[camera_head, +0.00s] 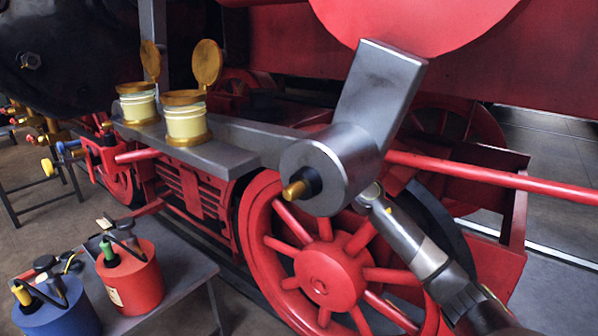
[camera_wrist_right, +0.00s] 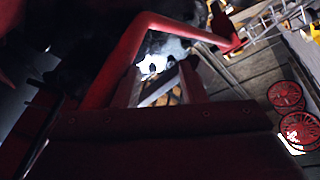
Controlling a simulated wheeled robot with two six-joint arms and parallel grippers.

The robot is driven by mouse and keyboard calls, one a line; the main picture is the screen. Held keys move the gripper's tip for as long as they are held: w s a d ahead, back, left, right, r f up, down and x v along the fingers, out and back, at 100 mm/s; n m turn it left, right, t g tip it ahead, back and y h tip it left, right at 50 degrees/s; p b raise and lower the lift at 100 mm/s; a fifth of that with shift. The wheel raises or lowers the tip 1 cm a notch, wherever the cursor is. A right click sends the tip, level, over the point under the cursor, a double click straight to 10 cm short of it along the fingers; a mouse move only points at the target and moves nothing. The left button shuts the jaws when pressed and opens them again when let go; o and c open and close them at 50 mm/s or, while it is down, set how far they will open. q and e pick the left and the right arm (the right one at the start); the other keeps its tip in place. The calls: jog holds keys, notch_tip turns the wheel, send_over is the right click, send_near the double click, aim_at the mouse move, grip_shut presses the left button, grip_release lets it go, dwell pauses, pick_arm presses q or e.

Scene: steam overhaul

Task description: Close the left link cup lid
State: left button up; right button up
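Two cream cups with gold rims stand side by side on a grey metal bar in the head view. The left link cup (camera_head: 139,105) has its round gold lid (camera_head: 151,60) standing open, upright above the back of the rim. The right cup (camera_head: 187,122) also has its gold lid (camera_head: 207,63) standing open. An arm of mine, apparently the right, comes in from the lower right and reaches behind the grey crank, well right of the cups. Its gripper is hidden, and I cannot make out its fingers in the wrist view. My left gripper is not in view.
A large grey crank (camera_head: 352,140) stands right of the cups, above a red spoked wheel (camera_head: 322,275). A red can (camera_head: 130,280) and a blue can (camera_head: 58,310) stand on a low table at lower left. The wrist view shows a bent red bar (camera_wrist_right: 128,65) close by.

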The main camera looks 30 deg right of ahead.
jog(key=shift+w+d+f+m+h, duration=0.15)
jog(key=shift+d+f+m+h, duration=0.2)
jog(key=shift+f, duration=0.45)
jog(key=shift+w+d+f+m+h, duration=0.1)
jog(key=shift+d+f+m+h, duration=0.2)
jog(key=shift+f, duration=0.5)
jog(key=shift+w+d+f+m+h, duration=0.15)
jog(key=shift+d+f+m+h, duration=0.15)
jog(key=shift+f, duration=0.5)
